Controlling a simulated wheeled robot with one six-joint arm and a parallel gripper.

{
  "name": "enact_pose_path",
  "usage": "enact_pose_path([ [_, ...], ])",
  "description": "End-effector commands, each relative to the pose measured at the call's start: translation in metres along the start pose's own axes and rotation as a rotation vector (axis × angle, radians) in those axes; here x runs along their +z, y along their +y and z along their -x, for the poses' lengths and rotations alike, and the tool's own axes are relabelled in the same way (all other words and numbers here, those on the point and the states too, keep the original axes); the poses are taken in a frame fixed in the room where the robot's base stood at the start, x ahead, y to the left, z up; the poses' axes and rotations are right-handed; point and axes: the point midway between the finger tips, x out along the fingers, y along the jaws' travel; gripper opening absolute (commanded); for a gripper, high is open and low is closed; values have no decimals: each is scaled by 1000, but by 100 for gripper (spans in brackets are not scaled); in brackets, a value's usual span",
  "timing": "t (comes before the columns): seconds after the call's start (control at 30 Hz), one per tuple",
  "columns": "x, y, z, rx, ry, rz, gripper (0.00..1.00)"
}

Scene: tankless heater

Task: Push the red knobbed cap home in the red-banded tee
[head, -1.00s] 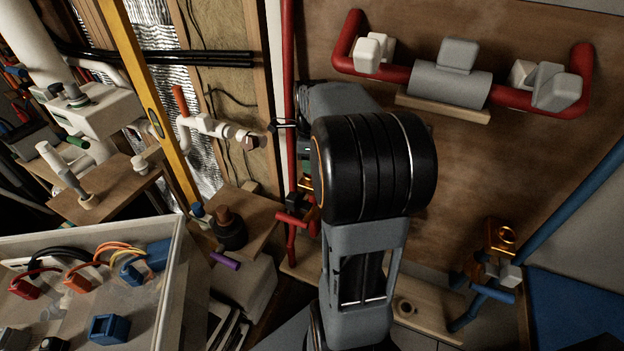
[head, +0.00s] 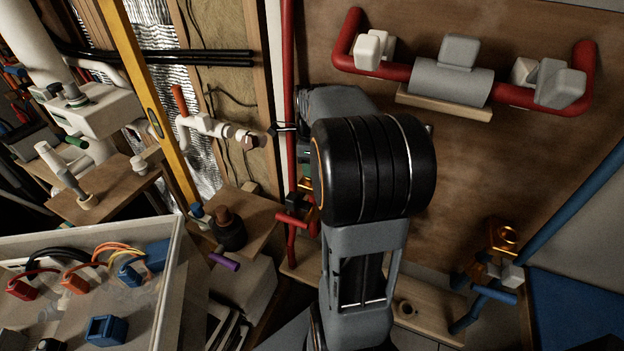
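My arm rises in the middle of the head view, and its thick black joint and grey links cover the area behind them. My gripper is hidden behind the arm, so its fingers and anything in them do not show. To the left of the black joint, a small brass-coloured part (head: 307,184) peeks out above a valve with a red handle (head: 291,218) on the red pipe (head: 288,70). This may be part of the red-banded tee, but most of it is covered. I cannot make out the red knobbed cap or how it sits.
A similar brass fitting (head: 503,236) with a blue-handled valve (head: 490,291) stands at the right. A red pipe loop with a grey cylinder (head: 450,84) crosses the upper board.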

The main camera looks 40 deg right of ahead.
Motion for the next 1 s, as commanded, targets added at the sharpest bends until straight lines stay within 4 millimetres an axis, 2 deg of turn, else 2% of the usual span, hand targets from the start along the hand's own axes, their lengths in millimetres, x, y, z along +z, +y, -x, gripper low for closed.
enact_pose_path([
  [0.1, 0, 0, 0, 0, 0, 0, 5],
  [0.13, 0, 0, 0, 0, 0, 0, 38],
  [0.4, 0, 0, 0, 0, 0, 0, 64],
  [0.8, 0, 0, 1, 0, 0, 0, 65],
  [1.0, 0, -1, 22, -4, -1, 0, 65],
])
